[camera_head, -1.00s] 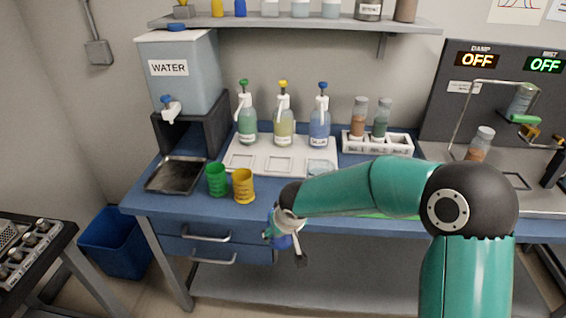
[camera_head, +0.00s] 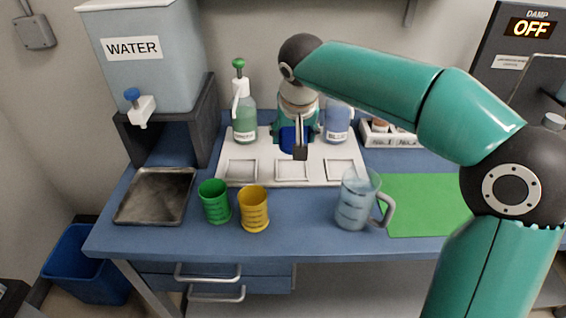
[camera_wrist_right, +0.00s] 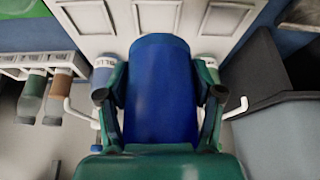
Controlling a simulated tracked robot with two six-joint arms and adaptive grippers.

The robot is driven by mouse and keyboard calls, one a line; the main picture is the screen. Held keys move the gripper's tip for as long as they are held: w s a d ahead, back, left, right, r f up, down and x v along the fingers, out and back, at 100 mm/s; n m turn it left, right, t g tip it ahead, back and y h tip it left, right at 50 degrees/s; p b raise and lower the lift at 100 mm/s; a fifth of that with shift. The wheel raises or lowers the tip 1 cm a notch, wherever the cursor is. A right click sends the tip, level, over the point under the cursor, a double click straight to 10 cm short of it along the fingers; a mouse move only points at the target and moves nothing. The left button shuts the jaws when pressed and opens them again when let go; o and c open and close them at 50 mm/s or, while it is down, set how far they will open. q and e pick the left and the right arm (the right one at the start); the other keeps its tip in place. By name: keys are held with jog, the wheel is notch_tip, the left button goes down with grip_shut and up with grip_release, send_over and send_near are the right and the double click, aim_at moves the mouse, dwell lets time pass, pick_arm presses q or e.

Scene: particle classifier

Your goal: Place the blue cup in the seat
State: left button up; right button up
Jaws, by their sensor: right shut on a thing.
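The blue cup (camera_head: 288,138) is held by my right gripper (camera_head: 299,148) over the back of the white tray (camera_head: 225,180), just behind the middle seat. In the right wrist view the cup (camera_wrist_right: 160,90) sits between the two fingers of my gripper (camera_wrist_right: 160,95), which is shut on it. The tray has three square seats in its front row: the left seat (camera_head: 241,170), the middle seat (camera_head: 292,170) and the right seat (camera_head: 341,168). All three look empty. I cannot tell the cup's exact height above the tray. My left gripper is not in view.
Green (camera_head: 244,120) and blue (camera_head: 337,125) pump bottles stand at the tray's back; my arm hides the space between them. The green cup (camera_head: 215,203), yellow cup (camera_head: 254,210) and clear jug (camera_head: 353,203) stand in front. A water tank (camera_head: 150,65) is at left.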

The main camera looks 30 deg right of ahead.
jog(key=shift+d+f, duration=0.15)
jog(key=shift+f, duration=0.05)
notch_tip(320, 180, down, 13)
jog(key=shift+s+d+r+b, duration=0.1)
jog(key=shift+d+b, duration=0.05)
jog(key=shift+b, duration=1)
jog(key=shift+w+d, duration=0.25)
jog(key=shift+w, duration=0.25)
jog(key=shift+w+d+p, duration=0.4)
jog(key=shift+w+d, duration=0.15)
jog(key=shift+w, duration=0.45)
jog(key=shift+w+d+p, duration=0.4)
jog(key=shift+w+d, duration=0.15)
jog(key=shift+w, duration=0.4)
jog(key=shift+w+d+p, duration=0.4)
jog(key=shift+w+d, duration=0.15)
jog(key=shift+w, duration=0.45)
jog(key=shift+f, duration=0.7)
jog(key=o, duration=1.4)
jog(key=shift+f, duration=0.1)
